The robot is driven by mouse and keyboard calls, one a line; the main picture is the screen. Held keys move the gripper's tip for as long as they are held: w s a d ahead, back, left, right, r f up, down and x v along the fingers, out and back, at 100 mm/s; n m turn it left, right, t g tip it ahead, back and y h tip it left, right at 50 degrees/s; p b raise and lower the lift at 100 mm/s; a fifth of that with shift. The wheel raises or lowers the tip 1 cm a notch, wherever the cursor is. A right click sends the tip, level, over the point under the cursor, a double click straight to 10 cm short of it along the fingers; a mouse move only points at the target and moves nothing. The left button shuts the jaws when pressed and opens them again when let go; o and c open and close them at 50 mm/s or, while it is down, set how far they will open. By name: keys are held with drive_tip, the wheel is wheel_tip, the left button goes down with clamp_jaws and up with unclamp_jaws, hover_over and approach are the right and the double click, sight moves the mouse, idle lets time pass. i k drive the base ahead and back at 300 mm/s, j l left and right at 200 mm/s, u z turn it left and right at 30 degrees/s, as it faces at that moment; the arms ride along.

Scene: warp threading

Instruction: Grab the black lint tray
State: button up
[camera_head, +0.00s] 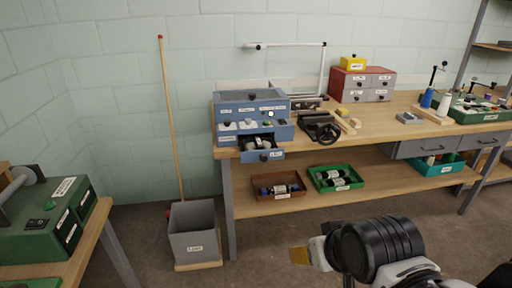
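A blue machine (250,108) stands at the left end of the workbench. A blue drawer (264,156) with a small white label and a dark knob is pulled out at its lower front, with dark and white items inside. I cannot tell whether the black lint tray is this drawer, something in it, or elsewhere; labels are too small to read. My gripper (308,253) is at the bottom centre, in front of and below the bench, away from the machine. A small tan-yellow piece shows at its tip; whether it is held is unclear.
A grey bin (194,232) with a long pole stands on the floor at left. The lower shelf bears a brown tray (268,195) and a green tray (337,186). A black vise (318,126) sits right of the machine. A green machine (52,222) stands on the left table.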

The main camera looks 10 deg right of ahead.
sight(257, 143)
drive_tip(key=i+j, duration=0.2)
drive_tip(key=i, duration=0.2)
drive_tip(key=i+j, duration=0.2)
drive_tip(key=i, duration=0.25)
drive_tip(key=i+j, duration=0.2)
drive_tip(key=i, duration=0.2)
drive_tip(key=i+j, duration=0.15)
drive_tip(key=i, duration=0.3)
drive_tip(key=z, duration=0.05)
